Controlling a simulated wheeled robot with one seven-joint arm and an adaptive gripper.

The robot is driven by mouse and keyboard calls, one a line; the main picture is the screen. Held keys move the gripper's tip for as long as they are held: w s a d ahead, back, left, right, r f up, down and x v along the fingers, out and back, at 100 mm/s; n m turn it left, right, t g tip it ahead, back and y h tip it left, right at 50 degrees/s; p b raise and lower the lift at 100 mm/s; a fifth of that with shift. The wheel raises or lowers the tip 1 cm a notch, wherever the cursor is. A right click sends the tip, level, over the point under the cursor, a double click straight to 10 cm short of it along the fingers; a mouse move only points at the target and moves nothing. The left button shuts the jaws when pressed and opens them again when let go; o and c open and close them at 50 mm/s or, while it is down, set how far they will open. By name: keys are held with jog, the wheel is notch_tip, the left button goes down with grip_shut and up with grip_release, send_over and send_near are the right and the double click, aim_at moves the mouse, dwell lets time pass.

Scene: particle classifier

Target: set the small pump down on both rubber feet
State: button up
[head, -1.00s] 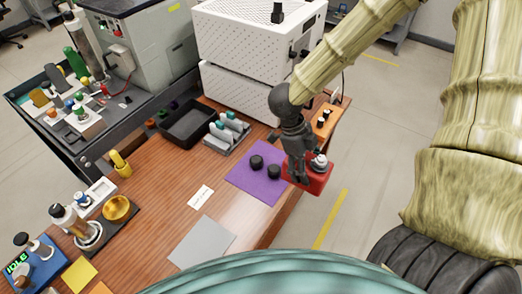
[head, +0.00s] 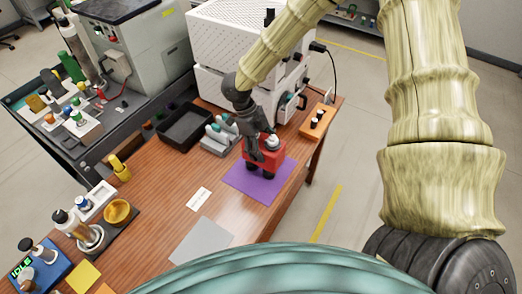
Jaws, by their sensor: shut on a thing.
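The small pump is a red block (head: 270,157) with a silver and white round part on top. My gripper (head: 254,156) is shut on it at its left side. The pump is over the far part of the purple mat (head: 262,190) and looks about upright. The two black rubber feet are hidden behind or under the pump and gripper. I cannot tell whether the pump touches them or hangs just above.
Behind the pump stand a grey rack (head: 219,136), a black tray (head: 186,129) and a white perforated cabinet (head: 236,45). The wooden table is clear around a white label (head: 198,198).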

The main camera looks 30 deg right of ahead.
jog(key=shift+w+a, duration=0.25)
jog(key=shift+w, duration=0.2)
jog(key=shift+f+p, duration=0.8)
jog(key=shift+f, duration=1)
jog(key=shift+f, duration=0.1)
jog(key=o, duration=1.5)
jog(key=shift+f, duration=0.1)
jog(key=shift+o, duration=0.2)
jog(key=b+v, duration=0.2)
jog(key=v, duration=1)
jog(key=shift+s+r+b, duration=0.15)
jog(key=shift+r+b, duration=0.1)
jog(key=shift+b, duration=0.05)
